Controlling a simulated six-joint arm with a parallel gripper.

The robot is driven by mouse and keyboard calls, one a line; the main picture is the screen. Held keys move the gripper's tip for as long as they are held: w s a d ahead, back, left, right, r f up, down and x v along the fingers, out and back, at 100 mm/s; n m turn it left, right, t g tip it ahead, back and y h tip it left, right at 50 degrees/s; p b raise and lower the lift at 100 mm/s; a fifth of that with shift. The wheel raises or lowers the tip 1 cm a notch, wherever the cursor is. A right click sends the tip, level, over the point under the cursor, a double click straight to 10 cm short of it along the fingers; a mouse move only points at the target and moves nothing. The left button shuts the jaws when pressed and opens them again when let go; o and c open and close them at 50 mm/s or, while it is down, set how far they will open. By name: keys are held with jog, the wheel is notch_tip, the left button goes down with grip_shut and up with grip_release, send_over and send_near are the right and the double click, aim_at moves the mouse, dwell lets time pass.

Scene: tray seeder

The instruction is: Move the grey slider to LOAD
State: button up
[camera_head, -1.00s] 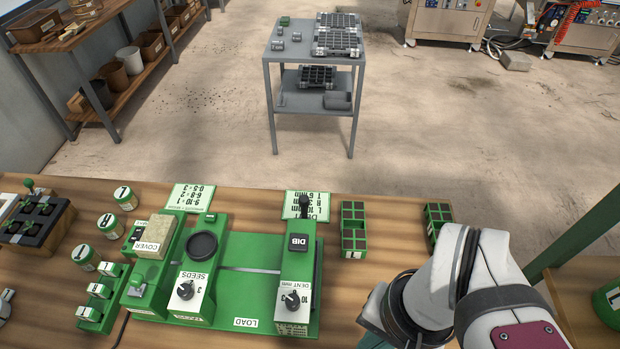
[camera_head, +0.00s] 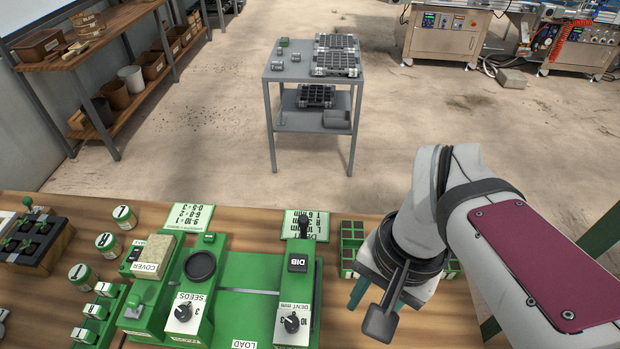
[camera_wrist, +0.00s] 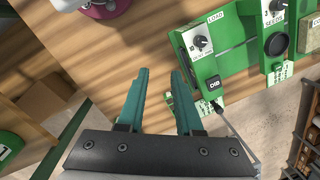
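The green seeder stands on the wooden bench, its LOAD label (camera_head: 245,344) at the front edge; the label also shows in the wrist view (camera_wrist: 215,17). A thin pale grey strip (camera_head: 248,291) crosses its green bed. A small grey-green block (camera_head: 135,305) sits at its left end. I cannot tell for sure which part is the grey slider. My gripper (camera_wrist: 160,73) has two teal fingers, apart and empty, over the bench beside the DIB column (camera_wrist: 214,85). In the head view it is to the right of the seeder, partly hidden by my wrist.
The SEEDS dial (camera_head: 183,311), DENT dial (camera_head: 292,323) and COVER block (camera_head: 152,257) rise from the seeder. A black-knobbed lever (camera_head: 303,225) stands behind DIB. A green divided box (camera_head: 352,243) is close to my wrist. Green-labelled jars (camera_head: 124,217) stand at left.

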jog(key=o, duration=0.3)
jog(key=shift+m+h, duration=0.4)
jog(key=shift+m, duration=0.3)
jog(key=w+a+r, duration=0.1)
jog(key=w, duration=0.4)
jog(key=w+a+r, duration=0.1)
jog(key=w+a, duration=0.1)
jog(key=w, duration=0.3)
jog(key=w+a, duration=0.1)
jog(key=w, duration=0.4)
jog(key=shift+a+r, duration=0.2)
jog(key=shift+r, duration=0.2)
jog(key=shift+o, duration=0.2)
jog(key=m, duration=0.1)
send_over(303, 218)
notch_tip(303, 218, down, 3)
jog(key=shift+m+h, duration=0.3)
notch_tip(303, 218, down, 15)
jog(key=shift+f, duration=0.3)
jog(key=shift+c, duration=0.2)
grip_shut()
